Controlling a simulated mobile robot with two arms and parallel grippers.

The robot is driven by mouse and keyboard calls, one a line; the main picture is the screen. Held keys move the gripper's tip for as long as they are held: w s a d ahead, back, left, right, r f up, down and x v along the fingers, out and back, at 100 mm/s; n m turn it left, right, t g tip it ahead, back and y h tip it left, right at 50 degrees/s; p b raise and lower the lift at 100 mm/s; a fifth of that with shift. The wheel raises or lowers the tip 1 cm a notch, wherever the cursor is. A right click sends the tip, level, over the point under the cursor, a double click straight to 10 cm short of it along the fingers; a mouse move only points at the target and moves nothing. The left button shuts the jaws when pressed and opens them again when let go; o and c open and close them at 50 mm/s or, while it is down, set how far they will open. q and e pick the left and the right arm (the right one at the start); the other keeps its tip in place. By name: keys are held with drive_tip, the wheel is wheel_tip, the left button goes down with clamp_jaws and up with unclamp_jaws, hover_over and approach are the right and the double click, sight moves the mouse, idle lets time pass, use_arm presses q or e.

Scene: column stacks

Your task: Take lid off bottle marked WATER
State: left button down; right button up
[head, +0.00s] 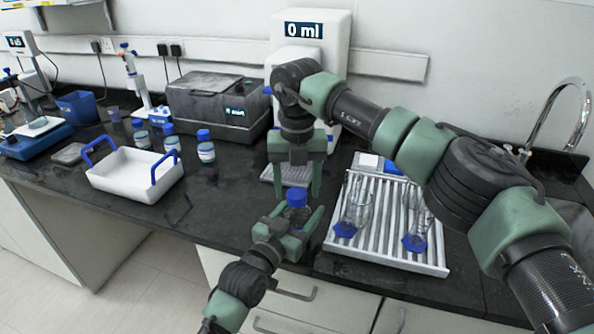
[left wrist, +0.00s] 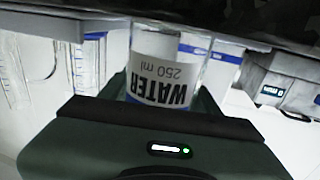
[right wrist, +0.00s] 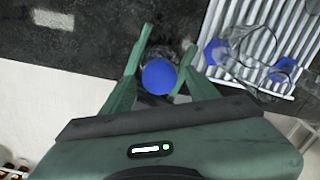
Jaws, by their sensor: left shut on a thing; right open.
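The bottle marked WATER (left wrist: 158,75) stands between my left gripper's fingers, its label upside down in the left wrist view. My left gripper (head: 294,222) is shut on it near the counter's front edge. The blue lid (head: 296,197) is on top of the bottle; it also shows as a round blue disc in the right wrist view (right wrist: 159,77). My right gripper (head: 293,185) points down from above, open, with one finger on each side of the lid and gaps between. The bottle's lower part is hidden in the head view.
A ribbed white drying rack (head: 372,254) with glassware on blue bases lies just right of the bottle. A white tray with blue handles (head: 135,175) and several blue-capped bottles (head: 205,147) stand to the left. The dispenser (head: 306,60) reading 0 ml stands behind.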

drive_tip(key=shift+f, duration=0.65)
clamp_jaws()
drive_tip(key=n, duration=0.6)
drive_tip(key=shift+r, duration=0.25)
drive_tip(key=shift+r, duration=0.9)
drive_tip(key=shift+r, duration=0.1)
